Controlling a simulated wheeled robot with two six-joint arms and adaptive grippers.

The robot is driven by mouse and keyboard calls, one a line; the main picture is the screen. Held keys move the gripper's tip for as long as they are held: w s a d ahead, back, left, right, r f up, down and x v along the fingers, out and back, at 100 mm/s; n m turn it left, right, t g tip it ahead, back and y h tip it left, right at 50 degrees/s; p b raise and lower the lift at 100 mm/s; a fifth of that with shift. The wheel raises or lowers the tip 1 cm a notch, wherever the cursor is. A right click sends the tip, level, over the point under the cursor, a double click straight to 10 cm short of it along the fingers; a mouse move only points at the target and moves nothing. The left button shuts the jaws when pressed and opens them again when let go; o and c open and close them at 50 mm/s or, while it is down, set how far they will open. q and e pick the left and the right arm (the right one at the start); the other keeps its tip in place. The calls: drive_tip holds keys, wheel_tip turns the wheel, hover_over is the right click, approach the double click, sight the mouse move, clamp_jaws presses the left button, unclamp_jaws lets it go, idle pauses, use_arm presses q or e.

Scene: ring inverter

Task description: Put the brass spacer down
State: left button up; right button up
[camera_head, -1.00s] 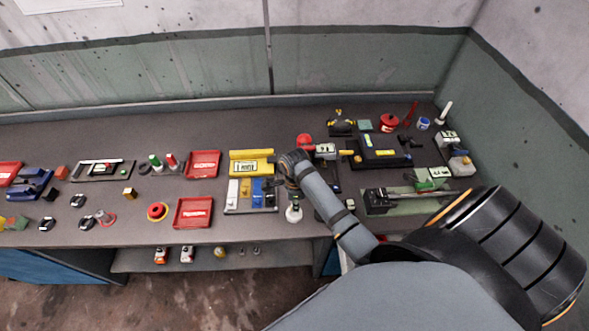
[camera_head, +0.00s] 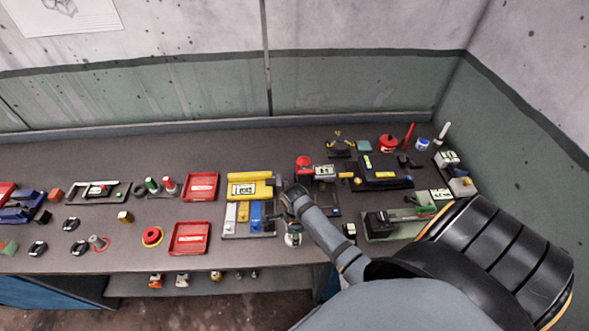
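My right arm comes in from the lower right, and its gripper (camera_head: 279,187) is over the bench at the right edge of the yellow fixture (camera_head: 250,178). The gripper is small and dark here, and its fingers cannot be made out. I cannot make out a brass spacer in or under it. A small brass-yellow block (camera_head: 125,217) stands on the left part of the bench; I cannot tell whether it is the spacer. My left gripper is not in view.
Two red trays (camera_head: 189,239) lie left of the yellow fixture. A red-topped device (camera_head: 304,164) and a black-and-yellow unit (camera_head: 381,175) stand right of the gripper. Bare bench (camera_head: 110,258) shows at front left.

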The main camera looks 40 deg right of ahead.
drive_tip(key=shift+w+d, duration=0.1)
drive_tip(key=shift+w, duration=0.05)
drive_tip(key=shift+d+f, duration=0.1)
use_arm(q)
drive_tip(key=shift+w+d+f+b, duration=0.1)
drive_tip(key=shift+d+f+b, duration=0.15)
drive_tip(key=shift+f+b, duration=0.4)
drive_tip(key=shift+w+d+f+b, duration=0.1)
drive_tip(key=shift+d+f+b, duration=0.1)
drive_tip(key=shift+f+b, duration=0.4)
use_arm(e)
wheel_tip(320, 180, up, 12)
